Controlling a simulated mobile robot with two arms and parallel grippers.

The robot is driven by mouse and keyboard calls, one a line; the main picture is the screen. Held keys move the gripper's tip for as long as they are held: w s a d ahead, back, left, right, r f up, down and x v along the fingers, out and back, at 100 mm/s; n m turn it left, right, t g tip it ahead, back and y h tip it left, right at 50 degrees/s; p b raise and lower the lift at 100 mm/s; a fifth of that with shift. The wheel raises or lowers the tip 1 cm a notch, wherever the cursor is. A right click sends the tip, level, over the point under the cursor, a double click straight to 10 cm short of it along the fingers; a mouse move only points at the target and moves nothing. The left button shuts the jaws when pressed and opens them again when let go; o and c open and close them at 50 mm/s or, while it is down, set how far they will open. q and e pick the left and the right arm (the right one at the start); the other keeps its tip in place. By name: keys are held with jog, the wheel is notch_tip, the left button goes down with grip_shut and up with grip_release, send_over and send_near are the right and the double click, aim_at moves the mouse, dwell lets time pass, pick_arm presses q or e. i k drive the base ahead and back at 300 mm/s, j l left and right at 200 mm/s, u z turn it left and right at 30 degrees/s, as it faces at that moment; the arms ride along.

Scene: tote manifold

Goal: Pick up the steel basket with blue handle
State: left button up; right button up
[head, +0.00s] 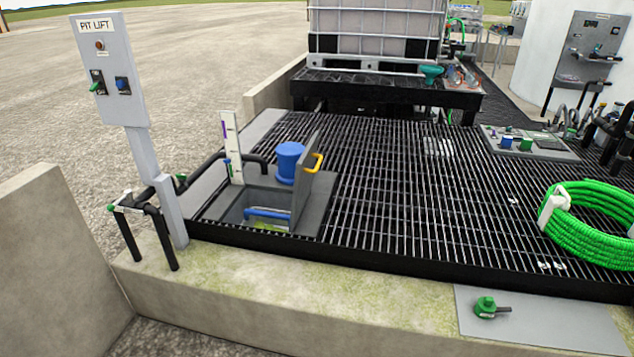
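A blue bar (268,213), which looks like the handle of the steel basket, spans a square pit opening in the grating. The basket's body is mostly hidden down inside the opening; a small greenish-yellow patch shows below the bar. A grey hatch lid (304,185) with a yellow handle (318,163) stands upright along the opening's right side. Neither of my grippers is in view.
A blue cylinder (290,161) and a white gauge board (232,148) stand behind the opening. The PIT LIFT post (150,165) and black pipe rails (140,215) are to the left. A coiled green hose (592,225) lies right. The middle grating (400,200) is mostly clear.

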aim_at(269, 226)
jog(key=i+j, duration=0.1)
jog(key=j, duration=0.4)
jog(key=i+j, duration=0.1)
jog(key=j, duration=0.4)
jog(key=i+j, duration=0.25)
jog(key=i+u, duration=0.05)
jog(key=i, duration=0.05)
